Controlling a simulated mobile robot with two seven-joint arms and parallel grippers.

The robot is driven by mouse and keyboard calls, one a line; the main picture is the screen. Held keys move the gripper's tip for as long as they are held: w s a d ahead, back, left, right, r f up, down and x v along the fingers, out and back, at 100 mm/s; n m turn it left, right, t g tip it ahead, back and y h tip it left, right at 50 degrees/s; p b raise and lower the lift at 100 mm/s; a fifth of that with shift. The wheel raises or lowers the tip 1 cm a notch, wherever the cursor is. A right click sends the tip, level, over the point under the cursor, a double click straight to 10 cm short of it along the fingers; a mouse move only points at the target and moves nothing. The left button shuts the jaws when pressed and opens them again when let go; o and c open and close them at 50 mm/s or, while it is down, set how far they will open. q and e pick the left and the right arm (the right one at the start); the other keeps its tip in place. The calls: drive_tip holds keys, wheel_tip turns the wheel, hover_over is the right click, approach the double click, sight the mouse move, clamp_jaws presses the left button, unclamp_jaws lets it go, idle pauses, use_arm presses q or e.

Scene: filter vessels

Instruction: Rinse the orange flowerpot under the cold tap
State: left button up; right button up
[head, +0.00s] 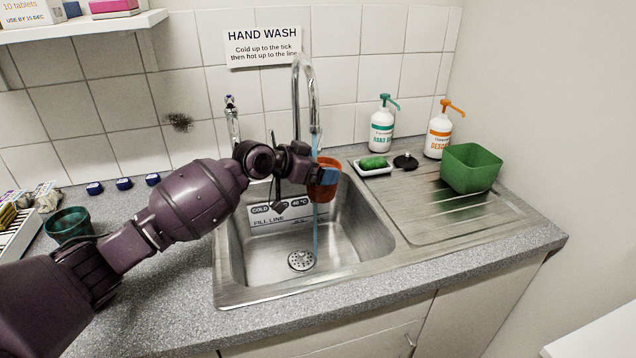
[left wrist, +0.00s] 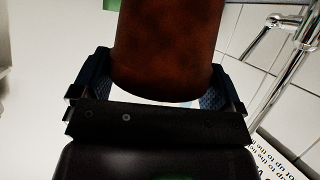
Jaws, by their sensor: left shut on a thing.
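The orange flowerpot (head: 322,192) is in my left gripper (head: 326,177), held above the sink basin and below the spout of the tap (head: 310,88). A thin blue stream of water (head: 315,234) comes down from the spout, meets the pot, and shows below it down to the drain. In the left wrist view the pot (left wrist: 168,45), brown-orange and smudged dark, sits between the two fingers of my left gripper (left wrist: 157,88). The inside of the pot is hidden. My right gripper is not in view.
The steel sink (head: 262,285) has a drainer at right with a green square tub (head: 470,168). Two pump bottles (head: 382,130) (head: 438,134) and a soap dish (head: 372,172) stand behind. A dark green pot (head: 68,226) stands on the left counter.

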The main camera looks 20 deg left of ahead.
use_arm(q)
drive_tip(key=shift+s+a, duration=0.1)
drive_tip(key=shift+a, duration=0.35)
drive_tip(key=shift+d, duration=0.15)
drive_tip(key=shift+d, duration=0.45)
